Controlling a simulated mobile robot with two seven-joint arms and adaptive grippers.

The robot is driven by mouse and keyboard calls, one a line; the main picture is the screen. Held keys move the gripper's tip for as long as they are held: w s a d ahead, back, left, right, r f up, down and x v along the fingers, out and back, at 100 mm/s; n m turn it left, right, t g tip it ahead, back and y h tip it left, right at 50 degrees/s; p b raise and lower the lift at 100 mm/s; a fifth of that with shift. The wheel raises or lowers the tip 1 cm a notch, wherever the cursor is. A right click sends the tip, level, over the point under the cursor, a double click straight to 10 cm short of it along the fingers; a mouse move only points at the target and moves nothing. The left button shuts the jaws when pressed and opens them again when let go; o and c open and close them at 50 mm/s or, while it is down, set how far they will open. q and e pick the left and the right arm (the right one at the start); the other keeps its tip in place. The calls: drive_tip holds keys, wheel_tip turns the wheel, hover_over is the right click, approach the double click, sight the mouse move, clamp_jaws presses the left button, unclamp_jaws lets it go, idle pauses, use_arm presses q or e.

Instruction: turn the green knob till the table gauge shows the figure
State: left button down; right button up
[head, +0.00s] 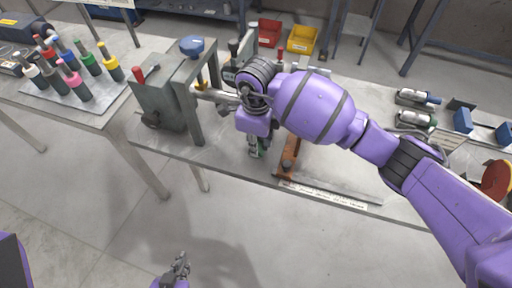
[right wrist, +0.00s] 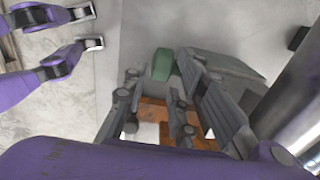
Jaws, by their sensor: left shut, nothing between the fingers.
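The green knob (head: 255,151) is at the front edge of the workbench, mostly covered by my right gripper (head: 258,143). In the right wrist view the green knob (right wrist: 163,64) lies between the fingertips of my right gripper (right wrist: 160,74). The fingers are apart, with a gap on the left side of the knob; contact on the right side is unclear. My left gripper (head: 180,266) is shut and empty, low in the head view, away from the bench. I cannot make out a table gauge or any reading.
An orange-brown bracket (head: 289,157) stands right of the knob, beside a labelled metal strip (head: 335,192). A grey machine housing (head: 166,105) with a red-handled lever is to the left. Coloured-handled tools (head: 72,80) stand on the left table. Open floor lies in front.

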sight(259, 150)
drive_tip(key=shift+f, duration=1.5)
drive_tip(key=shift+a, duration=0.1)
clamp_jaws()
drive_tip(key=shift+d+y, duration=0.35)
drive_tip(key=shift+y, duration=0.45)
drive_tip(key=shift+s+d+f+t+y, duration=0.15)
drive_tip(key=shift+f+t+y, duration=0.1)
drive_tip(key=shift+t+y, duration=0.4)
drive_tip(key=shift+r+y+b, duration=0.1)
drive_tip(key=shift+y+b, duration=0.2)
drive_tip(key=shift+y, duration=0.25)
